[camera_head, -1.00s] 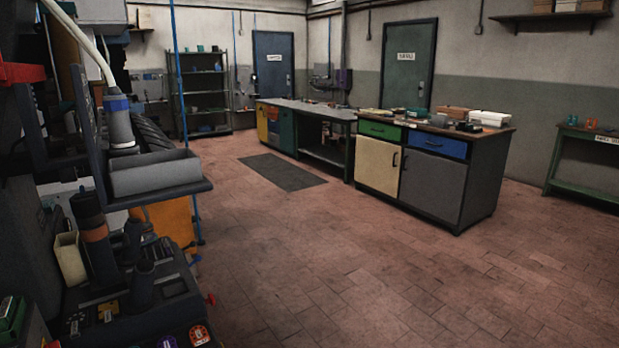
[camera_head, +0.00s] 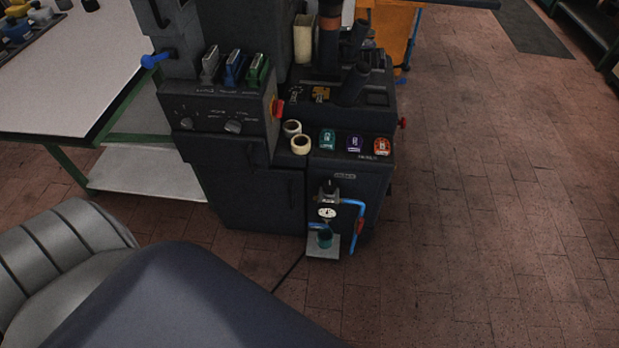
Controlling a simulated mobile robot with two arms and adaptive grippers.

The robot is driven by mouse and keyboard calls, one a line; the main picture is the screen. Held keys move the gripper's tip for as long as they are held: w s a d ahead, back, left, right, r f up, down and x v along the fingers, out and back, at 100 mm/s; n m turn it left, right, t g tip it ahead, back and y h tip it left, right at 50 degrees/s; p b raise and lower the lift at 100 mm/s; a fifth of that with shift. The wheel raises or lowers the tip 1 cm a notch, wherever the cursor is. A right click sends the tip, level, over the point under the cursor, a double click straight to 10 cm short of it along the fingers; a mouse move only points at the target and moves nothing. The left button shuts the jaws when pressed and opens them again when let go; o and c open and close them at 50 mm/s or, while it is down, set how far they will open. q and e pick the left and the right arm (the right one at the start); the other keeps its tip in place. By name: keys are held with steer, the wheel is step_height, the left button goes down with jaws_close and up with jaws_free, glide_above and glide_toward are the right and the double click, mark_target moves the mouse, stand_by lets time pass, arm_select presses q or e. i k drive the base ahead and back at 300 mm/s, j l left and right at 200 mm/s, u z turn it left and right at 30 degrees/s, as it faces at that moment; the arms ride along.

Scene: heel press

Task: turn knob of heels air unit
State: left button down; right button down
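The air unit (camera_head: 328,212) is mounted low on the front of the dark heel press (camera_head: 250,195), in the middle of the head view. The knob's setting is too small to read. Neither of my grippers is in view, and nothing covers the air unit.
A white-topped table (camera_head: 70,75) with a lower shelf stands left of the press. Tape rolls (camera_head: 300,145) and coloured buttons (camera_head: 327,139) sit on the press ledge above the unit. A dark cable lies on the floor in front. Tiled floor (camera_head: 490,220) is clear to the right.

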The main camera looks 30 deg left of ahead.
mark_target(329, 187)
steer(key=l+u, duration=0.3)
steer(key=u, duration=0.15)
steer(key=k+l+u, duration=0.15)
steer(key=u, duration=0.3)
steer(key=k+l+u, duration=0.15)
steer(key=l+u, duration=0.15)
steer(key=u, duration=0.15)
steer(key=k+l, duration=0.45)
